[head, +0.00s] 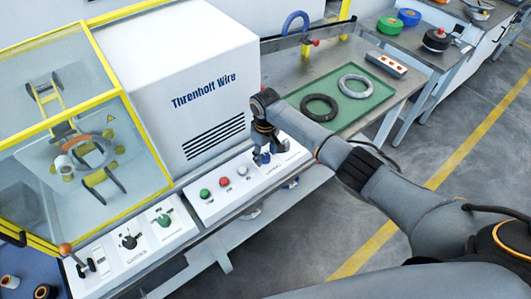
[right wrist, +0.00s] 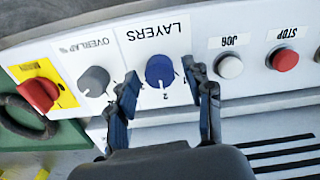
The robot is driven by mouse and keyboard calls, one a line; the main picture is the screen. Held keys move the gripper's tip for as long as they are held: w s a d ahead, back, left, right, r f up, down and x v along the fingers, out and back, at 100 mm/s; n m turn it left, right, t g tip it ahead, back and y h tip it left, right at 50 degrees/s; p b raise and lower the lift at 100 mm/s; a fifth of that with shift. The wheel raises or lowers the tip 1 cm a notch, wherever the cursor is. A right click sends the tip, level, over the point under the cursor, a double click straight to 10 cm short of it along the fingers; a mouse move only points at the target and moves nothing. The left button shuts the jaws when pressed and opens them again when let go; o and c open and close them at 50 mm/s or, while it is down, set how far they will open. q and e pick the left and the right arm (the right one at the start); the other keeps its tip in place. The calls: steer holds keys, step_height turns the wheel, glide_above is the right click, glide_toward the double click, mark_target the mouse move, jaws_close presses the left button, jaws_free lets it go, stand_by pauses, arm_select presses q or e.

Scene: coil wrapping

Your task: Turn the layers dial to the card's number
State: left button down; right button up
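The layers dial (right wrist: 159,71) is a round blue knob on the white control panel in the right wrist view, where the panel appears upside down. A small light mark at the dial's lower edge lies close to a printed 2. My right gripper (right wrist: 161,74) is open, with one finger on each side of the dial and a visible gap to it. In the head view, my right gripper (head: 264,158) is at the panel and largely hides the dial. I cannot make out the card with the number. My left gripper is not in view.
The grey overlap dial (right wrist: 94,81) sits beside the layers dial, with a red switch (right wrist: 40,95) beyond it. The jog button (right wrist: 230,65) and red stop button (right wrist: 284,60) are on the other side. A green mat (head: 368,84) holds two coils on the bench.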

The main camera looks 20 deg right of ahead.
mark_target(265, 156)
steer(key=shift+r, duration=0.25)
step_height(265, 156, up, 12)
steer(key=shift+f, duration=0.25)
stand_by(0.6)
